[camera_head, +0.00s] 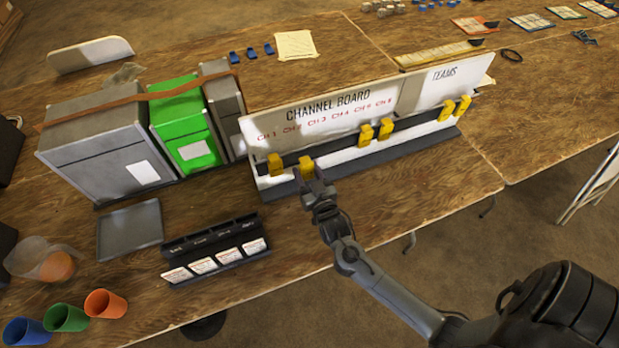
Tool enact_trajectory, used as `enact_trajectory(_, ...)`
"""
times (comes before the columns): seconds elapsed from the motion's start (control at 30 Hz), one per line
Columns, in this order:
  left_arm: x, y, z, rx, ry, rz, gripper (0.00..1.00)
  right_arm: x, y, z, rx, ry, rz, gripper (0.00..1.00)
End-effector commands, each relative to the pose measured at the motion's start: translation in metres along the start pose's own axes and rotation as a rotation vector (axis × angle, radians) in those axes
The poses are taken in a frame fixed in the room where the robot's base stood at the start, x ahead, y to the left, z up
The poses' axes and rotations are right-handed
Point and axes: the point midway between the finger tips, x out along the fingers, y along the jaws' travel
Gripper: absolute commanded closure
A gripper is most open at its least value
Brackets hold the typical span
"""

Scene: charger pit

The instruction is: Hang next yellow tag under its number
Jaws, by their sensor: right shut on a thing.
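The white channel board (301,130) stands on the wooden table, with red channel numbers in a row above a dark rail. A yellow tag (275,164) hangs on the rail at the left end. My right gripper (310,180) is at the board's lower left part, shut on a yellow tag (306,167) just right of the first one. Whether this tag touches the rail I cannot tell. Two yellow tags (375,132) hang side by side near the middle. Two more yellow tags (455,108) are at the right end, under the TEAMS heading. My left gripper is not in view.
Grey cases (92,150) and a green case (187,135) stand left of the board. A grey tray (130,231), a black card rack (213,250) and coloured cups (66,317) are at the front left. The table right of the board is clear.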

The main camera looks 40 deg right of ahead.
Motion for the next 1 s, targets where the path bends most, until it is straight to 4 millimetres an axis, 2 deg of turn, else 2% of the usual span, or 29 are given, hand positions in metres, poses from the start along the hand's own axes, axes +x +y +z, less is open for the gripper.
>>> enact_trajectory(0.7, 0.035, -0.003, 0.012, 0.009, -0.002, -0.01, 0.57, 0.051, 0.0, 0.002, 0.0, 0.002, 0.0, 0.76)
enact_trajectory(0.87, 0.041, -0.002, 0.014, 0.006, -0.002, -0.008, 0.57, 0.06, 0.001, 0.002, -0.001, 0.001, 0.0, 0.76)
enact_trajectory(1.0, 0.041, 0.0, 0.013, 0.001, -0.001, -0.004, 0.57, 0.059, 0.001, 0.007, 0.0, -0.001, 0.0, 0.76)
